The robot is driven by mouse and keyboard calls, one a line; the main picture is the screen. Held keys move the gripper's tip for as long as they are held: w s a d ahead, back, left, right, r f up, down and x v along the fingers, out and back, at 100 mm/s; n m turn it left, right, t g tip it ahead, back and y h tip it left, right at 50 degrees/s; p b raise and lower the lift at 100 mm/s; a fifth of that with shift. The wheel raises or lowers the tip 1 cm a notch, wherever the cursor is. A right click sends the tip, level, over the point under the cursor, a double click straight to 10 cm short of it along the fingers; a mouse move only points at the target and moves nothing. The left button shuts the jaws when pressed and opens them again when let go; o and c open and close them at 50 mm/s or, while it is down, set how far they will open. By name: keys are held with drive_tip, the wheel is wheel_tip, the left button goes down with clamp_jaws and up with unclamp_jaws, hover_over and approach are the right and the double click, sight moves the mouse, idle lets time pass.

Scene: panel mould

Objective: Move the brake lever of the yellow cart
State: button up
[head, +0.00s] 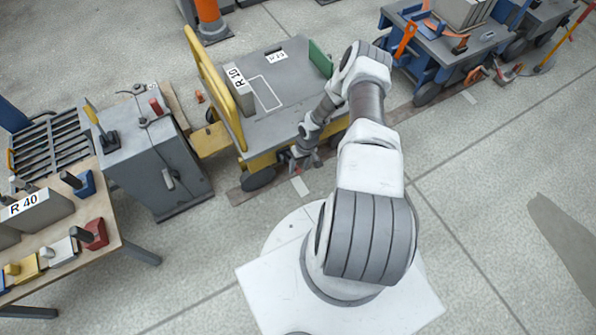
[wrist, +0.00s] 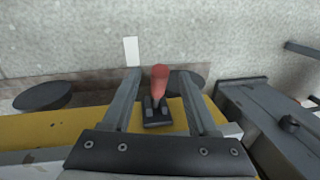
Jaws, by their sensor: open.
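The yellow cart (head: 262,160) has a grey deck and a yellow handle frame. It stands in the middle of the head view, and its yellow side (wrist: 60,128) crosses the wrist view. The brake lever (wrist: 159,82) has a red grip and a dark base on the cart's edge. My gripper (head: 298,168) is low at the cart's near side; in the wrist view (wrist: 160,76) its jaws are open, one finger on each side of the lever. I see a gap on both sides of it. The lever is hard to make out in the head view.
A grey cabinet (head: 160,165) stands left of the cart, with a workbench (head: 110,215) of coloured blocks further left. The floor at right is clear.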

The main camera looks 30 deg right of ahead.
drive_tip(key=shift+a+f, duration=0.25)
drive_tip(key=shift+f, duration=1.05)
drive_tip(key=shift+c, duration=0.2)
clamp_jaws()
idle(0.4)
